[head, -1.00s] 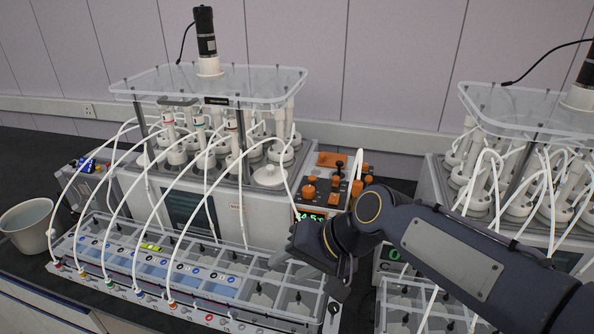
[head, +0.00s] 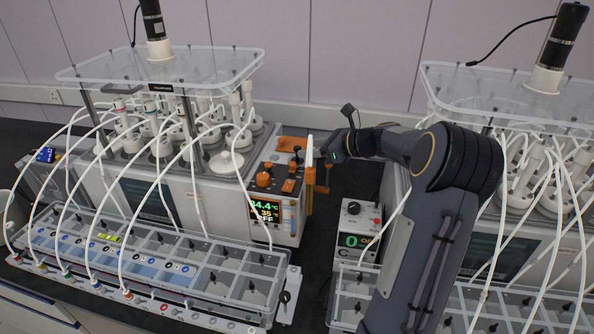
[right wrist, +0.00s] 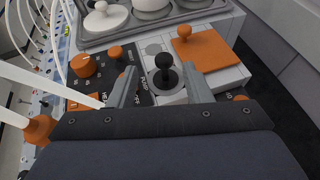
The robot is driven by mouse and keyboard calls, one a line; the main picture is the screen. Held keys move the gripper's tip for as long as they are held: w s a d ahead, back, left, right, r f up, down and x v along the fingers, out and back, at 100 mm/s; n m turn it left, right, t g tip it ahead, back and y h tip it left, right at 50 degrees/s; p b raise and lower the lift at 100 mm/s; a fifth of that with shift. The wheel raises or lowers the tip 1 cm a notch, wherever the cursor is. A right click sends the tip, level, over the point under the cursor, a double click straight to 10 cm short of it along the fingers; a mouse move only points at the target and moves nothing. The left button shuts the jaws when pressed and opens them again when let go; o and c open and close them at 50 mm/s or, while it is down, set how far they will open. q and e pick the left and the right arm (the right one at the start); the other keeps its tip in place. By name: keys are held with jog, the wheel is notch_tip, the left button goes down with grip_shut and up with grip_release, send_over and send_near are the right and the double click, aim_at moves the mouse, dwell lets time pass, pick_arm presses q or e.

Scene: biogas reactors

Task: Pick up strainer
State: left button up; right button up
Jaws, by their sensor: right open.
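I cannot make out for certain which piece is the strainer. My right gripper (head: 332,149) is at the right end of the left reactor's control panel, and its fingers are partly hidden in the head view. In the right wrist view the right gripper (right wrist: 158,72) is open, with two grey fingers apart. My left gripper is not in view.
Orange knobs (right wrist: 83,65) and a white rod in an orange base (right wrist: 40,130) stand left of the fingers. The left reactor's lit display (head: 265,210) faces front. A small control box (head: 357,232) and the right reactor's clear lid (head: 510,95) are near my arm.

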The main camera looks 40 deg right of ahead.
aim_at(298, 147)
jog(key=x, duration=0.3)
jog(key=b+x, duration=0.1)
jog(key=x, duration=0.1)
jog(key=shift+w+d, duration=0.2)
jog(key=shift+d, duration=0.05)
grip_shut()
